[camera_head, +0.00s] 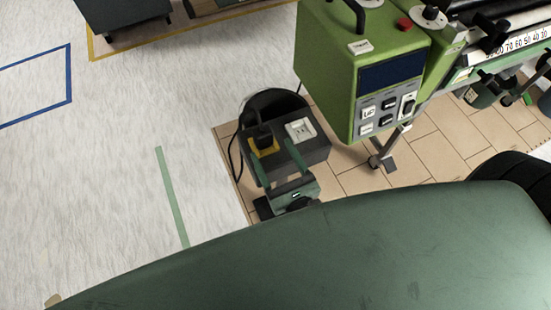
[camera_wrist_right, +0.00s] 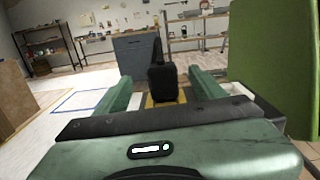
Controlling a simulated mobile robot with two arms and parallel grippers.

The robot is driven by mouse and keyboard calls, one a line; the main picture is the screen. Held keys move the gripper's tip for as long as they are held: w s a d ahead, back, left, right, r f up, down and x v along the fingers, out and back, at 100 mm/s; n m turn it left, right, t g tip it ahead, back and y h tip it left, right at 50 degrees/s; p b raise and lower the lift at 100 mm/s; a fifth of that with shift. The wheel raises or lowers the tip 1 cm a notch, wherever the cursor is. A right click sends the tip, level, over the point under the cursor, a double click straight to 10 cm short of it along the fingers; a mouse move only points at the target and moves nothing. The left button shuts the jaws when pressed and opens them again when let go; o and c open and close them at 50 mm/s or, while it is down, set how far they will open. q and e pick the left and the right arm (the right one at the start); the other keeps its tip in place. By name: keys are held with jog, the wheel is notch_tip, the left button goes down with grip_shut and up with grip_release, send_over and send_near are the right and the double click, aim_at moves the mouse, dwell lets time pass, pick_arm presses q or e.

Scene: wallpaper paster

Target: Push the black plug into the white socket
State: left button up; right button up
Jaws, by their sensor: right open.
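The black plug (camera_head: 264,137) stands upright on a yellow square pad (camera_head: 270,149) on top of a dark box (camera_head: 314,152). The white socket (camera_head: 300,129) is on the same box, just right of the plug. My right gripper (camera_head: 270,150) is open, with one finger on each side of the plug. In the right wrist view the plug (camera_wrist_right: 162,82) shows between the two green fingers (camera_wrist_right: 160,77), with gaps on both sides. I cannot tell how far the fingertips reach past it. The socket is mostly hidden there behind the right finger. My left gripper is not in view.
A green machine (camera_head: 345,75) with a control panel stands close at the right of the box. A black cable (camera_head: 233,160) hangs at the box's left side. The pale floor (camera_head: 130,120) at the left is clear, with tape lines. A dark cabinet (camera_wrist_right: 137,52) stands farther off.

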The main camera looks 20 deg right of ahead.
aim_at(266, 138)
jog(key=shift+f, duration=0.35)
jog(key=w, duration=0.7)
jog(key=shift+w, duration=0.3)
jog(key=shift+r, duration=0.1)
grip_shut()
